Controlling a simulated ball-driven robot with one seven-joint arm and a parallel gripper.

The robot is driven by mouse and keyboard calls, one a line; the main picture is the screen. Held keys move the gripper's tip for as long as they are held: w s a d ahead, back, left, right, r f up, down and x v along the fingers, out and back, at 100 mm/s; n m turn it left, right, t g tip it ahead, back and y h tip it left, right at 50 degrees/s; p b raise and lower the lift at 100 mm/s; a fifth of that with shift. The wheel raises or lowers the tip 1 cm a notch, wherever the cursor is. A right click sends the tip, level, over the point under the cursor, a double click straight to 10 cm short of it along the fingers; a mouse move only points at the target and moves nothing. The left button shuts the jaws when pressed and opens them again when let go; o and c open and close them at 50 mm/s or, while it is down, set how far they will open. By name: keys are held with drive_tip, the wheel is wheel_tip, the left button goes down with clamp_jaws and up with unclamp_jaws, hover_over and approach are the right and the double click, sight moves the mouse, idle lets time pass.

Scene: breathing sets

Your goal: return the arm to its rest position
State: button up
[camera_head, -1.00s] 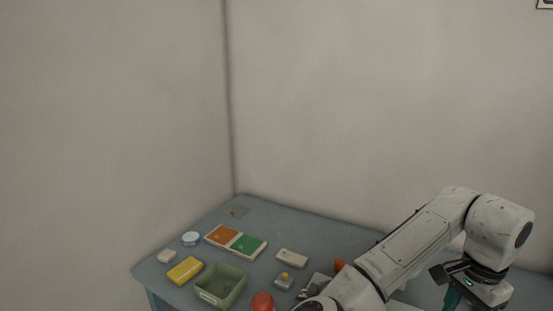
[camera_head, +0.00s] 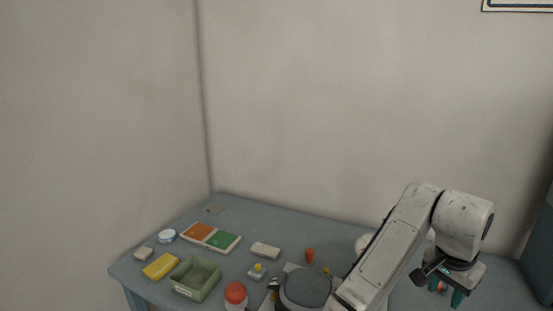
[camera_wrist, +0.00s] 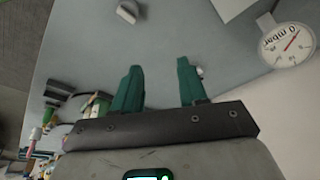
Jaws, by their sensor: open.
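My arm (camera_head: 393,250) reaches out over the right part of the table, with its elbow raised and its wrist bent down. My gripper (camera_head: 447,293) points down at the lower right of the head view. In the wrist view my gripper (camera_wrist: 164,80) shows two teal fingers standing apart with bare table between them, so it is open and empty. A small light thing lies close beside the right finger in the wrist view; I cannot tell what it is.
The blue-grey table (camera_head: 290,225) holds a green bin (camera_head: 195,279), yellow block (camera_head: 161,266), orange-and-green case (camera_head: 210,237), white block (camera_head: 265,250) and red-topped container (camera_head: 236,294). A dial gauge (camera_wrist: 287,45) shows in the wrist view. A dark blue cabinet (camera_head: 540,250) stands at the right edge.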

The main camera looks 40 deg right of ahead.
drive_tip(key=w+a+f+n+t+h, duration=0.1)
drive_tip(key=w+a+n+t+h, duration=0.2)
drive_tip(key=w+n, duration=0.6)
drive_tip(key=w+a+f+n+t+y, duration=0.1)
drive_tip(key=w+a+f+n, duration=0.1)
drive_tip(key=a+f+n, duration=0.4)
drive_tip(key=w+a+f+n+t+y, duration=0.15)
drive_tip(key=a+f, duration=0.25)
drive_tip(key=a, duration=0.4)
drive_tip(key=s+a+f+n+y, duration=0.2)
drive_tip(key=a+f, duration=0.1)
drive_tip(key=a, duration=0.4)
drive_tip(key=s+a+f+n+y, duration=0.2)
drive_tip(key=a+f, duration=0.2)
drive_tip(key=a, duration=0.2)
drive_tip(key=s+d+f+g, duration=0.1)
drive_tip(key=s+f+g, duration=0.3)
drive_tip(key=s, duration=0.5)
drive_tip(key=shift+s+f+m, duration=0.2)
drive_tip(key=shift+f+m, duration=0.15)
drive_tip(key=shift+f, duration=0.05)
